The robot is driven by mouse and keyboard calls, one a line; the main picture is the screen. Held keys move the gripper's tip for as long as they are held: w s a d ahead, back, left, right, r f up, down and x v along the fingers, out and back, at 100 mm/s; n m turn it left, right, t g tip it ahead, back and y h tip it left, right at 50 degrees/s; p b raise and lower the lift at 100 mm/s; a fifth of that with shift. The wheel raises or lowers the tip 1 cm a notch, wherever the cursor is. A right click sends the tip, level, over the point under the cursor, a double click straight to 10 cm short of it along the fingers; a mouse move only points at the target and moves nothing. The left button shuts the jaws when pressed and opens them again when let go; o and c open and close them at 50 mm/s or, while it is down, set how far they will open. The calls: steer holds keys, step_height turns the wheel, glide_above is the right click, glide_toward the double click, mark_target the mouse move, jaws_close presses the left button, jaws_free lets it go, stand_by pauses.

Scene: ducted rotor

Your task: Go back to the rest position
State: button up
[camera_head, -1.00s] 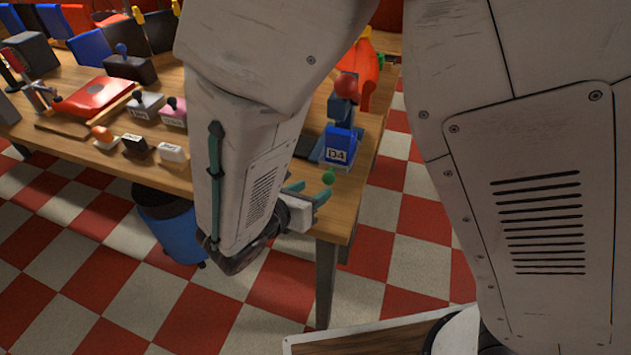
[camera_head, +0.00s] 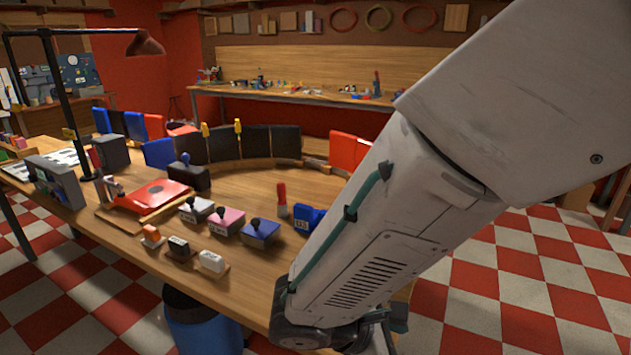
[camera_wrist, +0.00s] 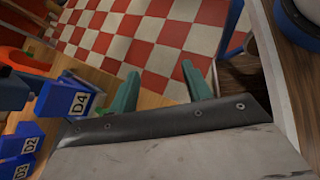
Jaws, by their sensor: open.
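My gripper shows in the wrist view (camera_wrist: 160,88) with its two green fingers spread apart and nothing between them. Beyond the fingers is the red and white checkered floor. In the head view my arm crosses the right side, and the gripper is mostly hidden at the bottom behind the wrist. A blue block marked D4 (camera_wrist: 66,100) stands to the left of the fingers in the wrist view, apart from them. Another blue block marked D2 (camera_wrist: 24,143) is below it.
The wooden workbench (camera_head: 110,222) carries a red stamp press (camera_head: 150,195), several ink stamps (camera_head: 228,218) and upright dark panels (camera_head: 255,145). A blue bin (camera_head: 205,325) stands under its front edge. A lamp (camera_head: 145,44) rises at left. Checkered floor (camera_head: 490,270) is open at right.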

steer(key=s+d+r+m+y, duration=0.4)
steer(key=d+r+m+y, duration=0.1)
steer(key=m, duration=0.4)
steer(key=s+d+r+m+g+y, duration=0.1)
steer(key=s+d+r+m+y, duration=0.4)
steer(key=d+r+m, duration=0.2)
step_height(320, 180, up, 3)
steer(key=shift+d+m, duration=0.35)
steer(key=shift+m, duration=0.85)
